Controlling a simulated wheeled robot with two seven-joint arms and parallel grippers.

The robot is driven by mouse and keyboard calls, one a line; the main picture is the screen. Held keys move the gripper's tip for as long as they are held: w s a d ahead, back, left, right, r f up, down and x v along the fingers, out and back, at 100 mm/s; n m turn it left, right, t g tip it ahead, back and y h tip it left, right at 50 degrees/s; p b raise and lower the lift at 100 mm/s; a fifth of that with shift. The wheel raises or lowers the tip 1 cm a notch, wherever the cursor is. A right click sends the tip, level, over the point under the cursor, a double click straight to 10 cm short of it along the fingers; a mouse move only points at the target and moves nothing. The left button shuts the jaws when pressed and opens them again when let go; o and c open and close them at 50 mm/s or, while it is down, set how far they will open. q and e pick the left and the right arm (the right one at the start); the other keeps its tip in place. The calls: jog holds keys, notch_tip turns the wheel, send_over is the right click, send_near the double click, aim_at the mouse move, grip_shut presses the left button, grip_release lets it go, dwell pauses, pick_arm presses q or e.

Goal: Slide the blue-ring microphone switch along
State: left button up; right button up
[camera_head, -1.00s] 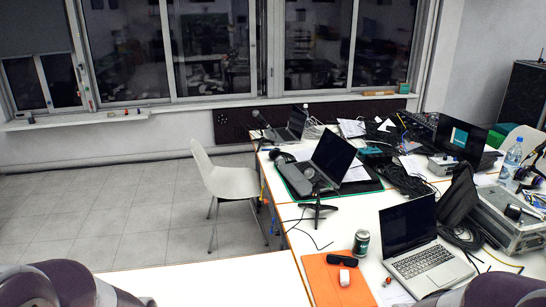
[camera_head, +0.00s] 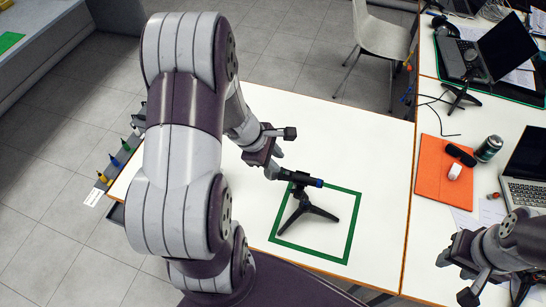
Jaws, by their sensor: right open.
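A dark microphone (camera_head: 300,179) with a blue ring (camera_head: 318,183) at its right end sits on a small black tripod (camera_head: 304,208). The tripod stands inside a green square outline (camera_head: 349,228) on the white table. A grey rounded end shows at the microphone's left. My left gripper (camera_head: 281,146) is open, just above and left of the microphone, with its fingers apart. Whether it touches the microphone I cannot tell. The switch itself is too small to make out. My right gripper (camera_head: 454,280) is open and empty at the lower right, well away from the microphone.
To the right are an orange mat (camera_head: 440,182), a can (camera_head: 488,149), a laptop (camera_head: 528,165) and another black tripod (camera_head: 461,98). A white chair (camera_head: 384,36) stands behind the table. Coloured markers (camera_head: 114,161) line the left edge. The table around the green square is mostly clear.

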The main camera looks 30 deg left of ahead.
aim_at(289, 173)
pick_arm(q)
jog(key=b+x, duration=0.5)
jog(key=x, duration=0.2)
jog(key=shift+w+f, duration=0.1)
jog(key=shift+f, duration=0.1)
jog(key=shift+r, duration=0.15)
grip_shut()
jog(key=shift+d, duration=0.15)
jog(key=shift+o, duration=1.1)
grip_release()
jog(key=shift+r, duration=0.15)
